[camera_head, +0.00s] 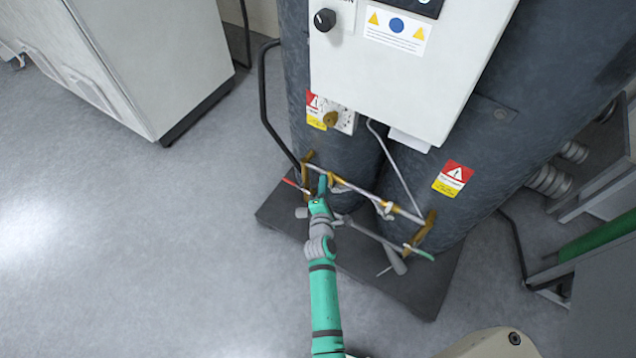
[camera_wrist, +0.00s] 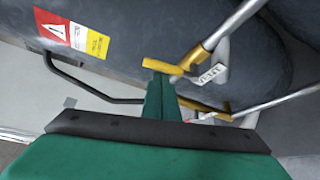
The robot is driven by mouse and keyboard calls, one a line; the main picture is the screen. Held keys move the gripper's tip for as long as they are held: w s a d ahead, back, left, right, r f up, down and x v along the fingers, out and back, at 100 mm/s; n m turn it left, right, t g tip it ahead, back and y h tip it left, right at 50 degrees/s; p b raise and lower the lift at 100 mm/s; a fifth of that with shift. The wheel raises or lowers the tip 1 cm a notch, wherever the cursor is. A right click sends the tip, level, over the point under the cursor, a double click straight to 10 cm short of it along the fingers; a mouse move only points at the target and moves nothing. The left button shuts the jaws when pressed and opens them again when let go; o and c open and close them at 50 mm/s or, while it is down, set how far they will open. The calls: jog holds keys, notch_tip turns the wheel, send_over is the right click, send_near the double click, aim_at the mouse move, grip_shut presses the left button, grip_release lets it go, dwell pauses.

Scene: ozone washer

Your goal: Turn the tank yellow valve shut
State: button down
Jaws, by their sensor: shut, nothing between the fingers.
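The tank's yellow valve handle (camera_wrist: 163,66) is a short flat bar in the wrist view, beside a brass fitting on a grey pipe. My gripper (camera_wrist: 161,88) is shut and empty. Its green fingertips reach the underside of the bar in the picture; I cannot tell if they touch it. In the head view my gripper (camera_head: 322,186) is at the left end of the low pipework in front of the dark tanks (camera_head: 350,168). A small yellow-brown piece (camera_head: 334,180) shows just right of the fingertips. My fingers hide part of the pipework behind them.
A second yellow fitting (camera_wrist: 205,106) lies just below the handle in the wrist view. A bent black bar (camera_head: 266,100) stands left of the tanks. More yellow-brown fittings (camera_head: 428,222) are at the pipework's right end. Floor at left (camera_head: 130,240) is clear.

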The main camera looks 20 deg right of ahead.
jog(key=shift+s+d+r, duration=0.1)
jog(key=shift+s+d, duration=0.25)
jog(key=shift+s, duration=0.05)
dwell(0.5)
